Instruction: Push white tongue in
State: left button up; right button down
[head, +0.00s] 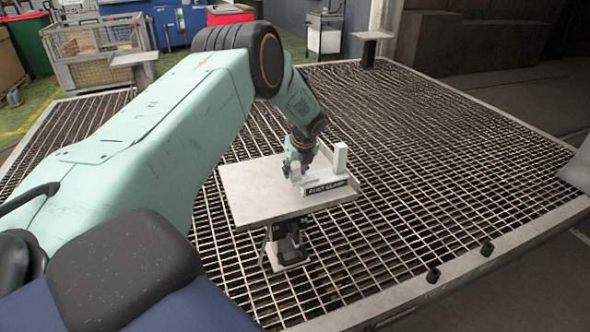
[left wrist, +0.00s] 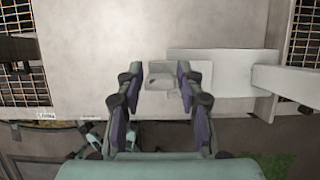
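A white latch piece stands on the small white table (head: 250,190), with a tall white post (head: 340,157) and a dark label with light lettering on its front. In the left wrist view, a small white block (left wrist: 162,80), which looks like the tongue, lies at the left end of a white bar (left wrist: 222,62). My left gripper (head: 297,172) is low over the tabletop, left of the post. Its fingers (left wrist: 157,78) are apart, one on each side of the small block. I cannot tell whether they touch it. My right gripper is not in view.
The table stands on a pedestal on a metal grating (head: 420,150). The post also shows at the right of the wrist view (left wrist: 285,80). The left part of the tabletop is bare. A second small stand (head: 372,36) is at the far edge.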

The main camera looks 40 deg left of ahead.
pick_arm(q)
jog(key=shift+o, duration=0.9)
jog(key=v, duration=1.2)
